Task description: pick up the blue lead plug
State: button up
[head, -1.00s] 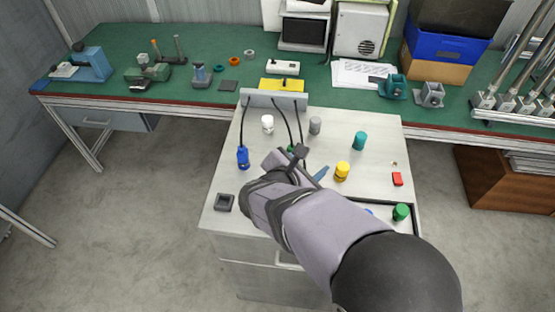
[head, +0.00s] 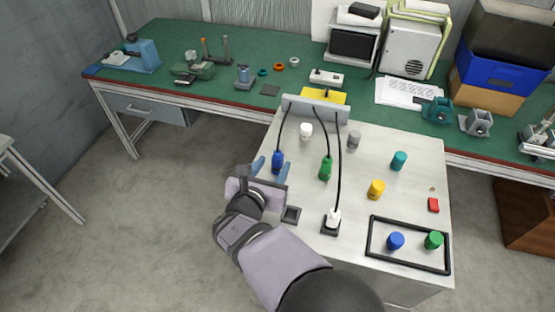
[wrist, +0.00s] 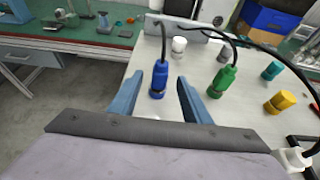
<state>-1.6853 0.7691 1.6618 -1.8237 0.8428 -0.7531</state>
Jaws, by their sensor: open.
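The blue lead plug (head: 277,162) stands upright near the left edge of the light cabinet top, with a black cable rising from it to the grey bar at the back. It also shows in the wrist view (wrist: 158,79), between the two blue fingers. My gripper (head: 270,168) is open, with one finger to each side of the blue plug; the wrist view shows the open gripper too (wrist: 162,92). I see gaps between the fingers and the plug in the wrist view, so it is not clasped.
A green plug (head: 325,168) and a white plug (head: 333,218) hang on cables to the right. A dark square socket (head: 291,214) lies near my gripper. A black frame (head: 449,256) holds a blue and a green cylinder.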

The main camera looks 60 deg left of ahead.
aim_at(276, 161)
jog(key=shift+p+x, duration=1.4)
jog(key=shift+x, duration=1.15)
jog(key=shift+f, duration=0.1)
grip_shut()
